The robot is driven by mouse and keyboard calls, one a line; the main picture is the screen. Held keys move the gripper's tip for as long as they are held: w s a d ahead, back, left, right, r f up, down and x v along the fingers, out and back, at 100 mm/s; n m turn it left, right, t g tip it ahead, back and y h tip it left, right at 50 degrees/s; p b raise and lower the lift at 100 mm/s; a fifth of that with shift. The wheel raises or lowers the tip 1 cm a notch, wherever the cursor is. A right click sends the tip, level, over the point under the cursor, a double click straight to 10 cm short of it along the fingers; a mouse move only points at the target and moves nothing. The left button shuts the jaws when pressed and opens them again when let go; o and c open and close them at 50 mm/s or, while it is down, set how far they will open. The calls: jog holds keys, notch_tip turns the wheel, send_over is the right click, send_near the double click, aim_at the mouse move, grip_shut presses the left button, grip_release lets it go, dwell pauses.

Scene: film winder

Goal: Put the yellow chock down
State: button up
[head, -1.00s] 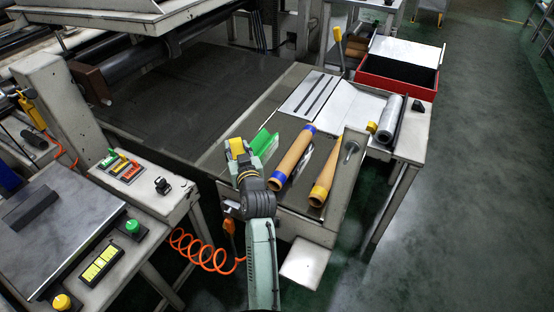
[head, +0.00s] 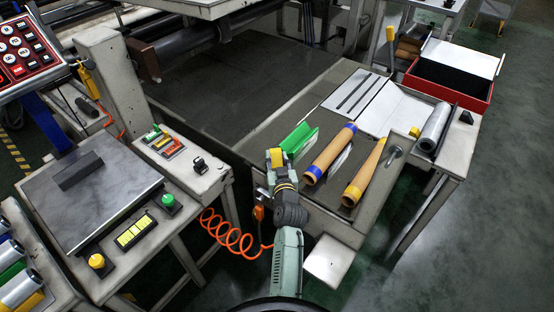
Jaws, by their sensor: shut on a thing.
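My gripper (head: 275,168) is at the left end of the narrow table, beside a green angled piece (head: 299,139). It is shut on a yellow chock (head: 276,156), which shows between the fingertips. The fingers hide part of the chock. I cannot tell whether its underside touches anything. A second small yellow block (head: 415,132) sits against the silver film roll (head: 435,128) at the right end of the table.
Two brown tubes, one with blue ends (head: 330,153) and one with yellow ends (head: 364,172), lie right of my gripper. A red box (head: 450,88) stands at the back right. A control box (head: 178,158) and an orange coiled cord (head: 228,232) are at left.

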jog(key=o, duration=1.2)
jog(key=shift+c, duration=0.2)
